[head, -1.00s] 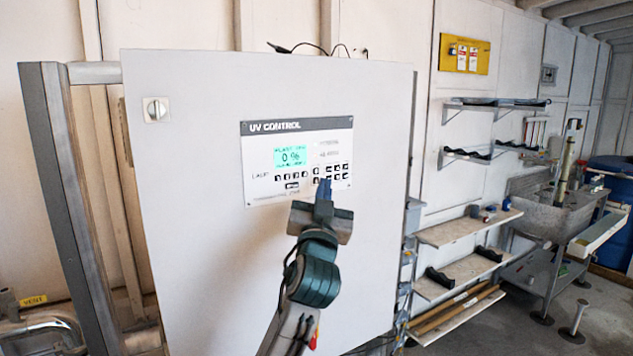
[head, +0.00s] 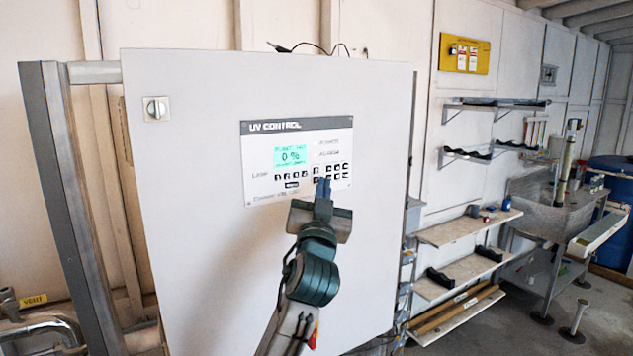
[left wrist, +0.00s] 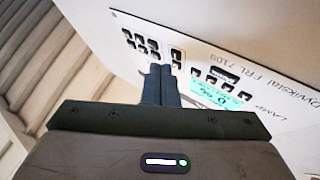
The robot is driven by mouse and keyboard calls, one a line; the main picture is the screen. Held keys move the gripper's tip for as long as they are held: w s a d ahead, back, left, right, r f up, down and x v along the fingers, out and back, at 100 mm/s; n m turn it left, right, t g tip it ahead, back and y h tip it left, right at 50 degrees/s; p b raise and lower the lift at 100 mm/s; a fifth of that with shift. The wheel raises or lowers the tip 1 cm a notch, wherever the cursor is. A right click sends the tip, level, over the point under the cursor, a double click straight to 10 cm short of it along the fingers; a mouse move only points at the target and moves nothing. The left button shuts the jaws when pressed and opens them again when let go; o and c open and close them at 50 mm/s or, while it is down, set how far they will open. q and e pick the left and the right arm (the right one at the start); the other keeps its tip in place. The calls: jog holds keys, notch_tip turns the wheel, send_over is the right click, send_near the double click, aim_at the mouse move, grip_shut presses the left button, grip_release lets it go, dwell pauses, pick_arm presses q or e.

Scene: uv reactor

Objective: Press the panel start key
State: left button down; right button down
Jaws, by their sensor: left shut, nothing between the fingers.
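The UV control panel (head: 262,150) is a white plate with a dark header strip on a large pale cabinet door. Its green display (head: 290,157) reads 0 %. Rows of small black keys (head: 291,176) lie below and right of the display; I cannot read which one is the start key. My left gripper (head: 323,183) is shut and empty, its blue fingertips at the right-hand key group and hiding part of it. In the left wrist view the fingers (left wrist: 161,72) point at the panel between two key groups; contact cannot be told. My right gripper is not in view.
The pale cabinet door (head: 200,250) carries a rotary switch (head: 156,109) at its upper left. A dark grey post (head: 65,200) stands to its left. Shelves (head: 470,228) and a steel sink (head: 540,215) lie to the right, clear of the arm.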

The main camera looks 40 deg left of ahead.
pick_arm(q)
jog(key=shift+w+a, duration=0.15)
jog(key=shift+a, duration=0.2)
jog(key=shift+a, duration=0.2)
dwell(0.4)
jog(key=shift+d, duration=0.1)
jog(key=shift+s+d, duration=0.2)
jog(key=shift+d, duration=0.4)
jog(key=shift+s+d+p, duration=0.15)
jog(key=shift+s+d, duration=0.15)
jog(key=shift+d, duration=0.45)
jog(key=shift+s+d+p, duration=0.1)
jog(key=shift+s+d, duration=0.25)
jog(key=shift+d, duration=0.45)
jog(key=shift+s+d+p, duration=0.15)
jog(key=shift+s+d, duration=0.15)
jog(key=shift+d, duration=0.45)
